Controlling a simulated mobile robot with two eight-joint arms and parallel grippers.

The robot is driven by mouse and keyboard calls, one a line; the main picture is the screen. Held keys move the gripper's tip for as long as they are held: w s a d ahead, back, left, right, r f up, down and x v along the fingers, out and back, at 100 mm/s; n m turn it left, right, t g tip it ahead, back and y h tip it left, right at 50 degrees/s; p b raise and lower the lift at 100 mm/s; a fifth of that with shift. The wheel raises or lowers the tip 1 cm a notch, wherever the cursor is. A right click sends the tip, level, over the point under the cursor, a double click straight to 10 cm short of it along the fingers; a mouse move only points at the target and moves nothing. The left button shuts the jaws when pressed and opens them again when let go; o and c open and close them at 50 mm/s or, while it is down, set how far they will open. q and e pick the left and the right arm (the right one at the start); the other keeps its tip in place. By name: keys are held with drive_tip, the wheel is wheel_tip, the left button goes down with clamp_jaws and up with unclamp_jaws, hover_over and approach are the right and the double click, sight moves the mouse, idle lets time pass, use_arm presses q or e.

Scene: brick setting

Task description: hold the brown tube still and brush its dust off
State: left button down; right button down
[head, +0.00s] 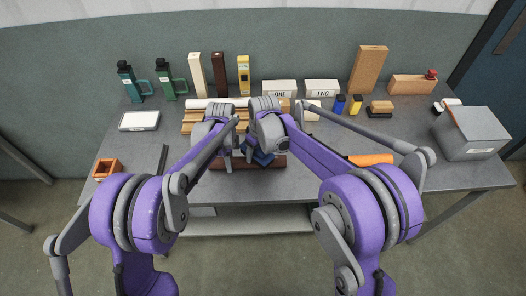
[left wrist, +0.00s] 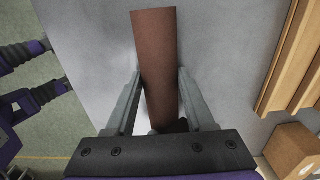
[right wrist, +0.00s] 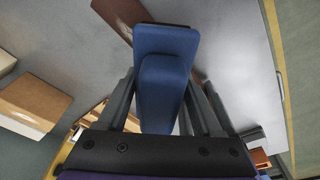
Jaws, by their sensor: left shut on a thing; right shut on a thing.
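The brown tube (head: 277,163) lies near the table's front edge, partly hidden by my arms in the head view. In the left wrist view, the tube (left wrist: 157,60) runs between the fingers of my left gripper (left wrist: 157,105), which is shut on it. My right gripper (right wrist: 167,105) is shut on a blue brush (right wrist: 165,75). In the right wrist view, part of the tube (right wrist: 122,14) shows just past the brush. The brush is over or against the tube; I cannot tell whether they touch.
Wooden strips (head: 193,122) lie behind my left gripper. An orange object (head: 371,159) lies right of my right gripper. A small orange-brown open box (head: 106,168) and a grey box (head: 470,133) stand at the sides. Bottles, blocks and labelled boxes line the back.

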drive_tip(key=shift+d+r, duration=0.1)
drive_tip(key=shift+r, duration=3.75)
drive_tip(key=shift+f, duration=0.15)
